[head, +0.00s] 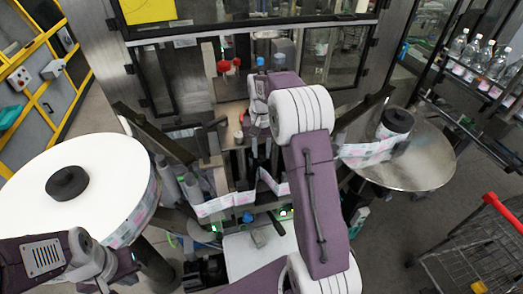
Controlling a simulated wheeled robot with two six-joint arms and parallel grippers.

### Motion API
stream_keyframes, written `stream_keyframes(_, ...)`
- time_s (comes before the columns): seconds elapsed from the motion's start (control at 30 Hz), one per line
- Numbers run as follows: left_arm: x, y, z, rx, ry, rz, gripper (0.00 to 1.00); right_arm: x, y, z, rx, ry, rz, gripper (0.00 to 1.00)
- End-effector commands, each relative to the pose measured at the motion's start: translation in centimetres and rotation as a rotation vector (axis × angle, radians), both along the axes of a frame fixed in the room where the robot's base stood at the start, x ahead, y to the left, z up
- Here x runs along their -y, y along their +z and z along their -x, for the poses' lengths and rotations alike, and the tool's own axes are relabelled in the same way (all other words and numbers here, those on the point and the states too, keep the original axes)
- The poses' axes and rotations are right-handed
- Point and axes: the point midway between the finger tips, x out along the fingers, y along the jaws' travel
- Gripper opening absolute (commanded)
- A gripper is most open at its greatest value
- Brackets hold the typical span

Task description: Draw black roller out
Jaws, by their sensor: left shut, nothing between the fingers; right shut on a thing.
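My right arm reaches up the middle of the head view into the labeller, and my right gripper (243,118) is at its far end among the rollers in front of the machine's opening. It is shut on a small dark thing. That thing is mostly hidden and too small to make out, so I cannot tell for sure whether it is the black roller. My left gripper (118,270) is low at the left, below the white reel, shut and empty, with its fingertips hard to see.
A white reel (110,165) with a black hub (67,183) stands at left. A metal disc (425,165) with a black hub (397,121) stands at right. The printed label web (215,205) runs between them. A red-handled cart (485,245) and bottles (480,55) are at right.

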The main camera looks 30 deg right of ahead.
Motion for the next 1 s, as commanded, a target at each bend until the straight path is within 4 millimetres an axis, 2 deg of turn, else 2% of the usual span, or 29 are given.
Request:
stream_keyframes(0.67,0.0,-0.2,0.0,0.000,0.000,0.000,0.00,0.0,0.1,0.1,0.005,0.000,0.002,0.00)
stream_keyframes(0.83,0.0,-2.3,0.0,0.000,0.000,0.000,0.00,-0.6,-0.3,2.8,0.007,0.000,0.002,0.00)
stream_keyframes(1.0,0.0,-3.2,0.0,0.000,0.000,0.000,0.00,-1.2,-0.1,5.3,0.003,0.000,0.001,0.00)
